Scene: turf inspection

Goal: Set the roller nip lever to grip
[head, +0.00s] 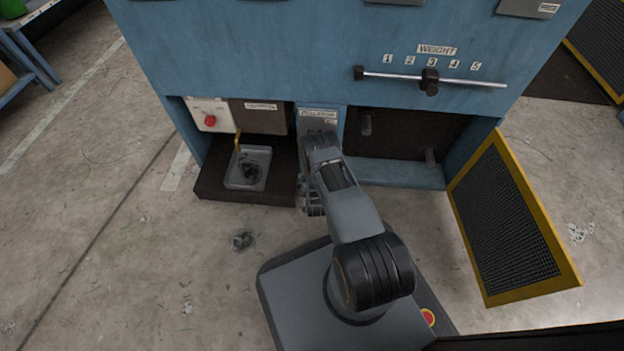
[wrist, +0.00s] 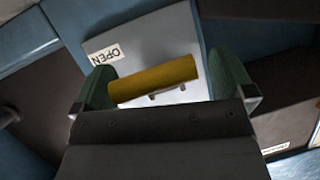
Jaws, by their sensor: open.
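In the wrist view a yellow cylindrical handle (wrist: 155,78) stands off a pale grey panel (wrist: 150,45) on short pins. It looks like the lever's grip, though its label is not in view there. A white label reading OPEN (wrist: 103,54), upside down in the picture, is on the panel beside it. My gripper (wrist: 158,80) is open, with a green finger at each end of the handle. I cannot tell whether they touch it. In the head view my arm hides the gripper and most of the small labelled panel (head: 318,116) behind it.
The blue machine (head: 270,50) carries a WEIGHT bar with a slider (head: 430,82). Left of my arm are a red knob (head: 210,119) and a grey tray (head: 248,168) on a dark ledge. A yellow-framed mesh guard (head: 508,225) stands open at the right. The floor at left is mostly clear.

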